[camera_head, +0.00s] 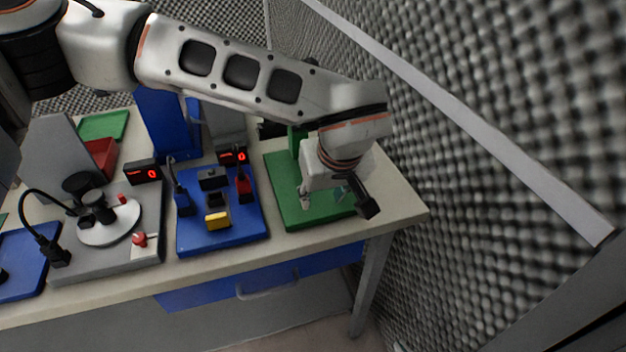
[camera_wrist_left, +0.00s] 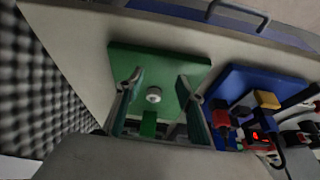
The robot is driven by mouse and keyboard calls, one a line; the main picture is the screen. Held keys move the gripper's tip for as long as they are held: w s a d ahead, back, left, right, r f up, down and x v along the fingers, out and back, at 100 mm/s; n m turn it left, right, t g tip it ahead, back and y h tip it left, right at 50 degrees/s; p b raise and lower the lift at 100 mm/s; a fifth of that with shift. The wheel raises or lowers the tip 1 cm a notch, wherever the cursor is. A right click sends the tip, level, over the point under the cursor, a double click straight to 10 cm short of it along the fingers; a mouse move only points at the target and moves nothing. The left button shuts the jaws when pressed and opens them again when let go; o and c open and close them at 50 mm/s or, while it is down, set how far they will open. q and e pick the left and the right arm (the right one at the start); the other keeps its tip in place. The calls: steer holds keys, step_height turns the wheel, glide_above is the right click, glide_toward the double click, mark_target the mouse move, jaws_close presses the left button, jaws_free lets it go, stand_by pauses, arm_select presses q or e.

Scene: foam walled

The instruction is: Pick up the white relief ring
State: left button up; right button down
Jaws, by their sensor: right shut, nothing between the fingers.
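The white relief ring (camera_wrist_left: 153,95) sits on the green board (camera_wrist_left: 182,58) in the left wrist view, around or on a small round centre that I cannot make out well. In the head view the green board (camera_head: 290,200) lies at the right end of the table, and my gripper hides the ring. My left gripper (camera_head: 336,200) is over this board, its arm reaching across from the upper left. In the left wrist view its two fingers (camera_wrist_left: 160,78) are spread apart and empty, with the ring showing between them. My right gripper is not in view.
A blue board (camera_head: 222,240) with red, black and yellow parts lies just left of the green one. A grey board (camera_head: 75,268) with a white disc (camera_head: 108,228) is further left. A green post (camera_head: 297,140) stands at the green board's back. A foam wall (camera_head: 480,200) rises on the right.

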arm_select(q)
steer(key=w, duration=0.2)
steer(key=w+a, duration=0.1)
steer(key=w, duration=0.3)
steer(key=shift+w+a+f, duration=0.15)
steer(key=shift+w+a, duration=0.1)
steer(key=shift+a, duration=0.1)
steer(key=shift+w+f, duration=0.1)
steer(key=shift+f, duration=0.35)
steer(key=c, duration=0.9)
